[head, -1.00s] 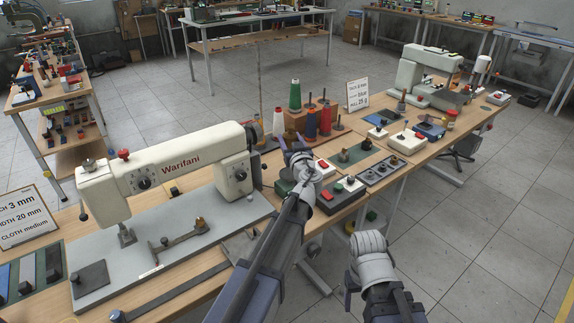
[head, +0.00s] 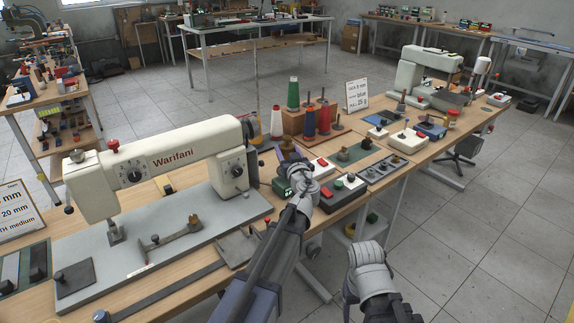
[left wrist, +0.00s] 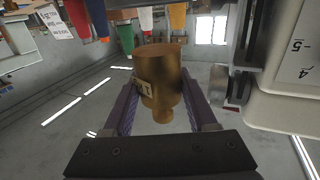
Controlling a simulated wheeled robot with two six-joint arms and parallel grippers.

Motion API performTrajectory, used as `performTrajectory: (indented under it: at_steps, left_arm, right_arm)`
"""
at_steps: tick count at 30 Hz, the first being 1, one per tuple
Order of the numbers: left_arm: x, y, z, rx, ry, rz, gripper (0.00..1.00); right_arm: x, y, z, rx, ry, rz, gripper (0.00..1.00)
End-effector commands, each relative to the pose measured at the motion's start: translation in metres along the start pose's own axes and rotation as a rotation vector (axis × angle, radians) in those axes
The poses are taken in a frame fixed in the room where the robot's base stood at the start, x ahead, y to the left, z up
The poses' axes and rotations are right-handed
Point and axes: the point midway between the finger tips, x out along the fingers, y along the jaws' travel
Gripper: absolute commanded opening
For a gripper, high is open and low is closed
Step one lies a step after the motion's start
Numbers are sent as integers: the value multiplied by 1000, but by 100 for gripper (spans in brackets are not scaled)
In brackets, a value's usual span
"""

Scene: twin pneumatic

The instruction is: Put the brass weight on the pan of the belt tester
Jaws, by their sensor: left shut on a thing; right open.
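My left gripper (head: 287,152) is shut on the brass weight (left wrist: 162,75), which fills the space between the purple fingers in the left wrist view. The weight is a stout cylinder with a narrow knob and a pale label. In the head view the gripper is right of the cream machine's head, above the bench and in front of the thread cones; the weight is hard to make out there. My right arm is folded low in the head view; its gripper (head: 352,286) is mostly hidden by the wrist. I cannot single out the belt tester or its pan.
The cream "Warifani" machine (head: 172,160) stands close left of my left gripper, on a grey plate. Thread cones (head: 293,95) stand behind. Floor is clear at right.

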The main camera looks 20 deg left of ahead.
Motion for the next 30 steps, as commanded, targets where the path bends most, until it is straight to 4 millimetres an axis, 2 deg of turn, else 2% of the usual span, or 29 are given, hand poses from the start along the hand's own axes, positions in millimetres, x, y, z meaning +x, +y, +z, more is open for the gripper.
performTrajectory:
  at_steps: [5, 14, 28, 29, 30]
  left_arm:
    - [0, 0, 7, 2, 1, 0, 0]
    - [0, 0, 37, 2, 1, 0, 0]
    - [0, 0, 40, 2, 1, 0, 0]
    - [0, 0, 39, 0, 0, 0, 61]
    - [0, 0, 39, 0, 0, 0, 66]
  right_arm:
    - [8, -1, 0, 0, 0, 0, 69]
    - [37, -4, -2, 0, 0, 0, 69]
    - [40, -4, -2, 0, 0, 0, 69]
    - [39, -4, -2, 0, 0, 0, 69]
    - [39, -4, -2, 0, 0, 0, 69]
